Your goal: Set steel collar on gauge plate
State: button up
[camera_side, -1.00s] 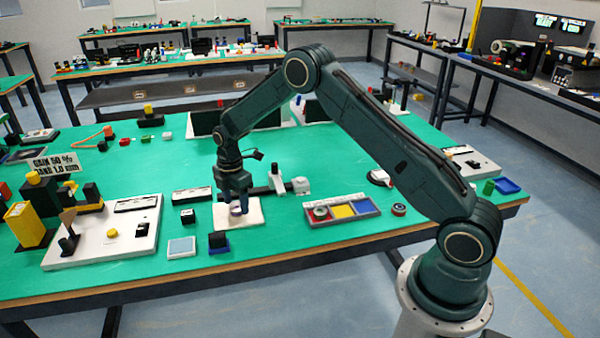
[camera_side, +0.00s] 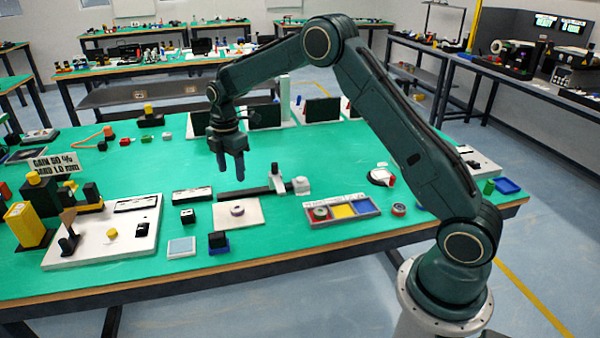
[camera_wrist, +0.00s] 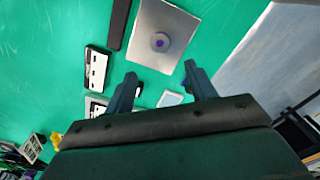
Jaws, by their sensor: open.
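The steel collar (camera_side: 237,211) is a small grey ring with a purple-tinted centre. It lies flat near the middle of the pale gauge plate (camera_side: 224,222) on the green bench. In the wrist view the collar (camera_wrist: 160,42) sits on the plate (camera_wrist: 183,22), beyond my fingertips. My gripper (camera_side: 229,170) hangs above and behind the plate in the side view, clear of it. Its two fingers, seen in the wrist view (camera_wrist: 160,76), are apart with nothing between them.
A tray (camera_side: 312,222) with grey, yellow and blue sections lies right of the plate, with a small round part (camera_side: 398,210) beside it. A dark block on blue (camera_side: 218,242) and a pale square (camera_side: 181,247) lie in front.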

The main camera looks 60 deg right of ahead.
jog(key=shift+r, duration=0.1)
dwell(0.4)
jog(key=s+a+r+m+t, duration=0.15)
jog(key=s+r+m, duration=0.25)
jog(key=s+r, duration=0.45)
jog(key=s+a+r+m+t, duration=0.1)
jog(key=s+a+r+m, duration=0.25)
jog(key=s+r, duration=0.5)
jog(key=s+a+m+t, duration=0.2)
jog(key=s+m, duration=0.6)
jog(key=s, duration=1.2)
jog(key=shift+s+r+m+t, duration=0.25)
jog(key=shift+m+t, duration=0.1)
jog(key=shift+t, duration=0.2)
